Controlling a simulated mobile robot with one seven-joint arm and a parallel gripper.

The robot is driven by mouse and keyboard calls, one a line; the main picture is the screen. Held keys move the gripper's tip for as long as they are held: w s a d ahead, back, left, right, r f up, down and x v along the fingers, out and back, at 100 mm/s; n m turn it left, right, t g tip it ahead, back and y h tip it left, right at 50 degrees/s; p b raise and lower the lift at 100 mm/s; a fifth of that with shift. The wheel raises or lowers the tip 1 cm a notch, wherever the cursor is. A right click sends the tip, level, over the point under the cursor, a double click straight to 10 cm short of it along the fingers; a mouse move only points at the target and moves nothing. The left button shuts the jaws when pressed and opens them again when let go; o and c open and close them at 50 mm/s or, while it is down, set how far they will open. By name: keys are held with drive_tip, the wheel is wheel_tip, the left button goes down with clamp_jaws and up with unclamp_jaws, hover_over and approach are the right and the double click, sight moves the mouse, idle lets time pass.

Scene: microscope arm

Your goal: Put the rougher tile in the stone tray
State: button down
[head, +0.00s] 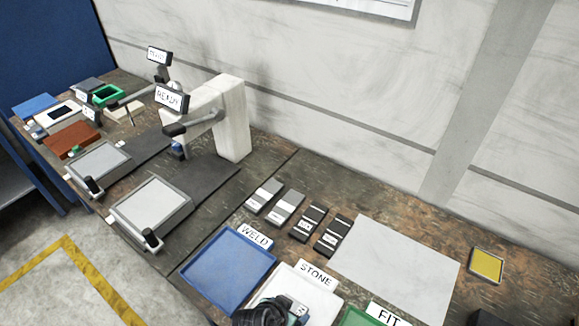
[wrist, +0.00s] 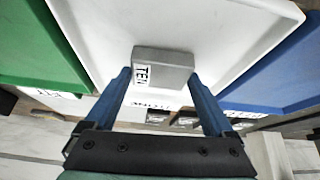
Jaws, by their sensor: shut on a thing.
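My gripper (wrist: 160,82) is shut on a small grey tile (wrist: 165,65) with a white label on one end, only partly readable as "TEN". In the wrist view the tile is held between the two blue fingers, over the white stone tray (wrist: 90,25). I cannot tell whether the tile touches the tray floor. The tile is mostly hidden there.
A blue tray (head: 228,262) labelled "WELD" lies left of the stone tray, and a green tray (head: 358,318) labelled "FIT" lies right. Behind them are two light grey blocks (head: 274,200) and two dark blocks (head: 320,229). A white microscope arm (head: 232,120) stands further left.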

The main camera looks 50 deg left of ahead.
drive_tip(key=shift+r, duration=0.1)
drive_tip(key=shift+f, duration=0.2)
unclamp_jaws()
drive_tip(key=shift+r, duration=0.2)
drive_tip(key=v, duration=1.2)
